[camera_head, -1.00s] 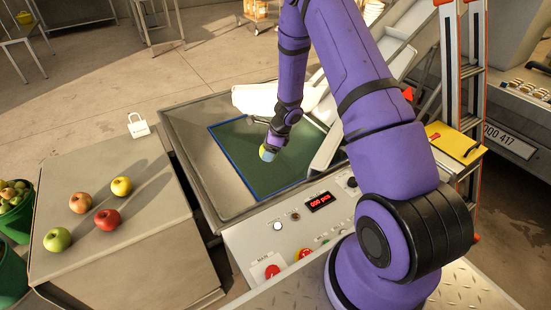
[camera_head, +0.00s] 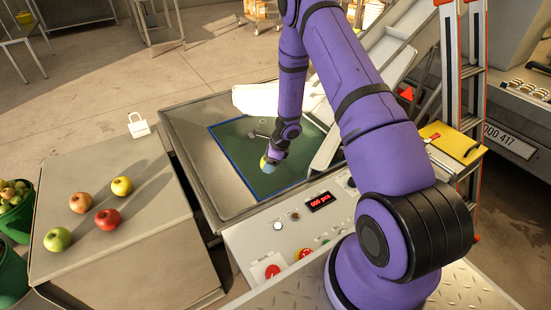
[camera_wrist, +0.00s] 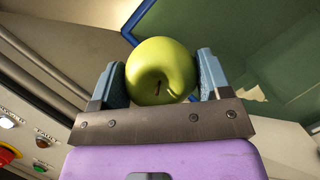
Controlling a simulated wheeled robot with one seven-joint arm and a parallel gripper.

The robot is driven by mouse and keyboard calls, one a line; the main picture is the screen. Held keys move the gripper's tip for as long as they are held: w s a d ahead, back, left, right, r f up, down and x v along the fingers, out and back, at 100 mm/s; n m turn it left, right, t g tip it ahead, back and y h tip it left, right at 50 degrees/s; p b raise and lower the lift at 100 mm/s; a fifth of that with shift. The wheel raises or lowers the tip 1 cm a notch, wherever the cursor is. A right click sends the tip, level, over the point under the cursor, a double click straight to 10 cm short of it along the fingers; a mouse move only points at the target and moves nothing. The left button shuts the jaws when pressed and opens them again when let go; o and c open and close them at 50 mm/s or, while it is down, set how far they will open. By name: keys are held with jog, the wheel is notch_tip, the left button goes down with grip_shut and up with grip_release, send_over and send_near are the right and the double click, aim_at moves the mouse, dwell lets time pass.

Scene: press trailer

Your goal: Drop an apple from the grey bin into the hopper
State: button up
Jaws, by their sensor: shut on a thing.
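My gripper (camera_head: 268,162) is shut on a yellow-green apple (camera_wrist: 160,72). In the wrist view the apple sits between the two blue-grey fingers (camera_wrist: 162,80). In the head view my gripper points down over the hopper (camera_head: 180,118), a wide grey metal basin with a green, blue-edged panel (camera_head: 240,150) inside. The apple is mostly hidden by my gripper there, and its height above the panel is hard to judge. The grey bin is not clearly identifiable.
A grey table (camera_head: 130,245) at left bears a red apple (camera_head: 107,219), a green apple (camera_head: 58,239), a yellow apple (camera_head: 122,186) and a pinkish apple (camera_head: 80,203). A control panel (camera_head: 290,245) fronts the hopper. A ladder (camera_head: 447,75) stands at right.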

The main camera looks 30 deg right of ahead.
jog(key=o, duration=1.1)
jog(key=shift+c, duration=0.2)
jog(key=v, duration=1)
jog(key=shift+d+r, duration=0.15)
jog(key=shift+r, duration=0.2)
jog(key=shift+s, duration=0.1)
